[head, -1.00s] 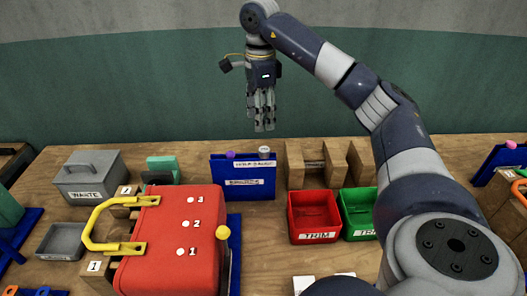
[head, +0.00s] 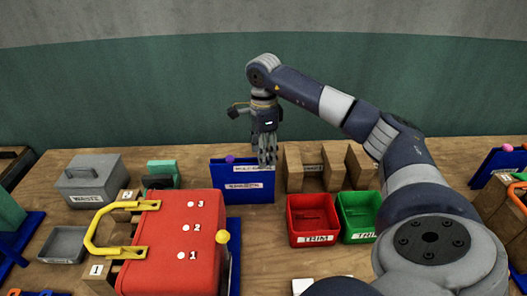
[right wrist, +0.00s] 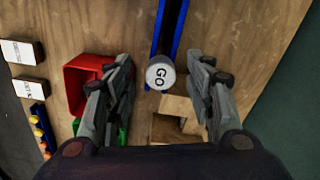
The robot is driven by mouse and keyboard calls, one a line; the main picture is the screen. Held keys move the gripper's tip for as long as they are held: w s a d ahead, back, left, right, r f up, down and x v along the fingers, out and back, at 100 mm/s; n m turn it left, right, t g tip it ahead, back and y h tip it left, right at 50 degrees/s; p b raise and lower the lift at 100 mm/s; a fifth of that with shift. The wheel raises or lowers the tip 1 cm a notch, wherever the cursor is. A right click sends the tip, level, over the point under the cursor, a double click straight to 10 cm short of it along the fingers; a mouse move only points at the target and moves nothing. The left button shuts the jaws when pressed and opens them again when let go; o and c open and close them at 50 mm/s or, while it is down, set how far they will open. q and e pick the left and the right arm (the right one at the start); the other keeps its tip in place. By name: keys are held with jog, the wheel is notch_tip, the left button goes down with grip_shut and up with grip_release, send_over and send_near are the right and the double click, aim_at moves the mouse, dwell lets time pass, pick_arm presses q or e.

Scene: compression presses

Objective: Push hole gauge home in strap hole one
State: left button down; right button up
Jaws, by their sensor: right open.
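The hole gauge shows in the right wrist view as a round grey cap marked GO (right wrist: 160,76), upright at the blue stand (head: 243,187). In the head view my right gripper (head: 267,164) hides the cap. The gripper points down just over the stand's right end. In the right wrist view its fingers (right wrist: 165,68) are apart, one on each side of the cap, with gaps between. The red press (head: 170,255) stands at front left, with white dots numbered 1 (head: 181,256), 2 and 3 on top. I cannot make out a strap. My left gripper is not in view.
A purple knob (head: 230,159) stands at the stand's left end. Wooden blocks (head: 293,168) and red (head: 313,240) and green (head: 357,234) bins are to the right. A grey waste box (head: 93,190) is at back left. The press has a yellow handle (head: 95,232).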

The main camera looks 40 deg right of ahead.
jog(key=shift+f, duration=0.3)
jog(key=c, duration=1.2)
jog(key=shift+o, duration=0.2)
jog(key=shift+w+r, duration=0.1)
jog(key=shift+r, duration=0.05)
grip_shut()
